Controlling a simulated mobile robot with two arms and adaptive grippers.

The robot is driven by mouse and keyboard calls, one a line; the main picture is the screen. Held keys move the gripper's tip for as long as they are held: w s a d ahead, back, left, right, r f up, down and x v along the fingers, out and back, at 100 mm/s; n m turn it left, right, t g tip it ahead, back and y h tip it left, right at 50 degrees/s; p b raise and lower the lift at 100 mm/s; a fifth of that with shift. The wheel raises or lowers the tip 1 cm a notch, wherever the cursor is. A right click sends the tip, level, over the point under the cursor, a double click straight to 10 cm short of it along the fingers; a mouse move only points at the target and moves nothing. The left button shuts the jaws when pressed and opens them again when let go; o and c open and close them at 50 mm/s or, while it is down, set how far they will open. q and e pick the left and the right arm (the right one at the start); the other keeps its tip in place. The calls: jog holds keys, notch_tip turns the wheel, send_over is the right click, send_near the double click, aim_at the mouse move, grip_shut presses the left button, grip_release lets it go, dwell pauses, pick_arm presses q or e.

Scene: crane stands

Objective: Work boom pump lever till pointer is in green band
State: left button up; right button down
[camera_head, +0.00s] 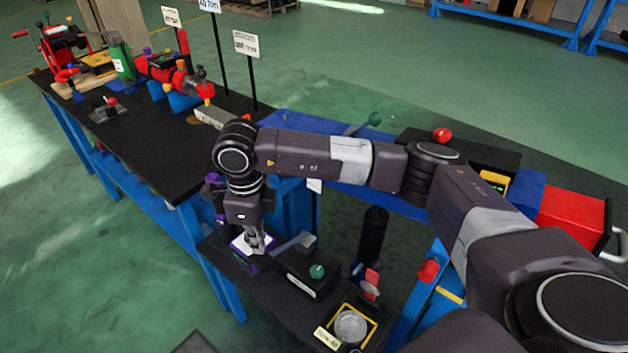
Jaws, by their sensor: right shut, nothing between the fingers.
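My right gripper (256,243) points down, shut and empty, over a small white-topped item (240,243) with a purple edge on the low black bench. I cannot tell whether it touches it. A grey bar (299,243) lies just right of the fingers. A dark block with a green knob (317,271) stands to the right. Farther back, a lever with a green ball end (375,118) rises from a blue surface. I cannot tell which of these is the boom pump lever. No pointer or green band can be made out. My left gripper is out of view.
A round grey dish-like part in a yellow frame (350,326) sits at the low bench's front. A long black table (150,150) carries red machines and a green bottle (122,60). A red box (572,222) stands at right. Green floor (70,270) is open at left.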

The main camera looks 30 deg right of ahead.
aim_at(262, 258)
jog(key=shift+f+b, duration=2.15)
jog(key=shift+f, duration=0.45)
jog(key=shift+d+f+b, duration=0.1)
jog(key=shift+f+b, duration=0.4)
jog(key=shift+f, duration=0.1)
jog(key=shift+f+b, duration=0.5)
jog(key=shift+f, duration=0.1)
jog(key=shift+r+p, duration=0.45)
jog(key=shift+r, duration=0.8)
notch_tip(262, 258, up, 4)
jog(key=shift+r+p, duration=0.1)
jog(key=shift+p, duration=1)
jog(key=shift+r, duration=0.3)
